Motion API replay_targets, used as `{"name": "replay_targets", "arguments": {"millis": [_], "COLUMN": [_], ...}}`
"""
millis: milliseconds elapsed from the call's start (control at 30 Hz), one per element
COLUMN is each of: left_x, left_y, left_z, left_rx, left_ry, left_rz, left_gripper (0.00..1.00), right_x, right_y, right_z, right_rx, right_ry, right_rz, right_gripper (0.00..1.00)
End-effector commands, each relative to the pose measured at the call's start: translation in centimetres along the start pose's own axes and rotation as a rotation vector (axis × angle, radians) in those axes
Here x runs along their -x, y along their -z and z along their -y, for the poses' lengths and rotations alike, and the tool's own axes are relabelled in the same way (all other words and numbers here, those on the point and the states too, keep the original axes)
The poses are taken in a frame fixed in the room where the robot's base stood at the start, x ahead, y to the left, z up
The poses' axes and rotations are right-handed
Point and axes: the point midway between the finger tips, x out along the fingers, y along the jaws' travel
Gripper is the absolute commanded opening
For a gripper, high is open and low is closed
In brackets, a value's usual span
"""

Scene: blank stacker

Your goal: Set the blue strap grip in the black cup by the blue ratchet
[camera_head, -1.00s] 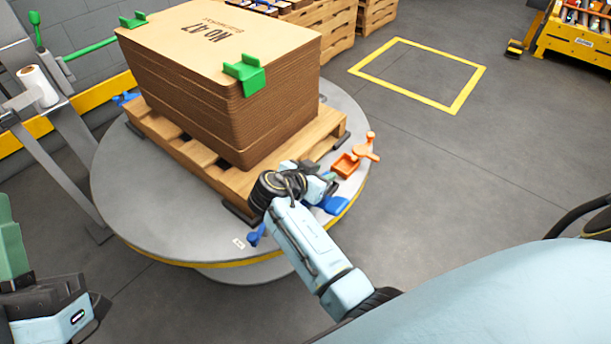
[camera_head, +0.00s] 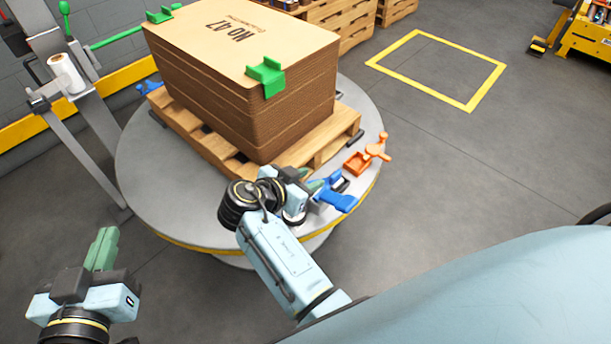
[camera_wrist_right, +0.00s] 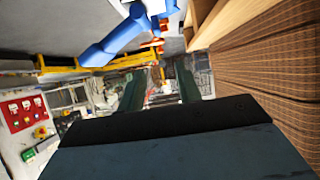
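The blue ratchet (camera_head: 338,203) sits at the near right edge of the round table, its flat handle toward me. A blue part, probably its handle, shows at the top of the right wrist view (camera_wrist_right: 112,42). My right gripper (camera_head: 316,187) is beside the ratchet, low over the table. In the right wrist view its two dark green fingers (camera_wrist_right: 160,88) stand apart with nothing between them.
A pallet (camera_head: 325,140) with a tall cardboard stack (camera_head: 250,95) fills the table (camera_head: 165,195). Green corner pieces (camera_head: 266,76) sit on the stack. An orange box (camera_head: 357,162) and orange ratchet-like piece (camera_head: 378,148) lie right of the pallet.

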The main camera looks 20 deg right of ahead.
Motion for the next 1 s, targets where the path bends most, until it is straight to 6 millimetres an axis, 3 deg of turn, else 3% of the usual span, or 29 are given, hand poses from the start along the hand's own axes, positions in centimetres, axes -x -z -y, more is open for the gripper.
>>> {"name": "replay_targets", "arguments": {"millis": [100,233,333,433,567,700,833,1000], "left_x": [0.1,0.1,0.1,0.1,0.1,0.1,0.1,0.1], "left_y": [-0.5,-0.7,-0.7,-0.7,-0.7,-0.7,-0.7,-0.7], "left_z": [0.1,0.1,0.1,0.1,0.1,0.1,0.1,0.1], "left_rx": [-0.001,-0.001,-0.001,-0.001,-0.001,-0.001,-0.001,-0.001], "left_ry": [0.003,0.003,0.003,0.003,0.003,0.003,0.003,0.003], "left_rz": [0.032,0.041,0.041,0.04,0.04,0.041,0.041,0.04], "left_gripper": [0.0,0.0,0.0,0.0,0.0,0.0,0.0,0.0], "right_x": [0.2,-1.1,-2.1,-1.6,1.8,7.2,11.2,13.4], "right_y": [-0.1,-0.8,-1.4,-0.9,1.3,4.8,7.6,9.2], "right_z": [-0.1,-0.9,-1.8,-2.5,-3.3,-4.6,-6.0,-6.7], "right_rx": [0.009,0.081,0.187,0.301,0.418,0.478,0.486,0.48], "right_ry": [0.007,0.087,0.245,0.478,0.807,1.104,1.271,1.347], "right_rz": [0.008,0.072,0.142,0.164,0.096,-0.055,-0.178,-0.246], "right_gripper": [0.34,0.34,0.34,0.34,0.34,0.34,0.34,0.34]}}
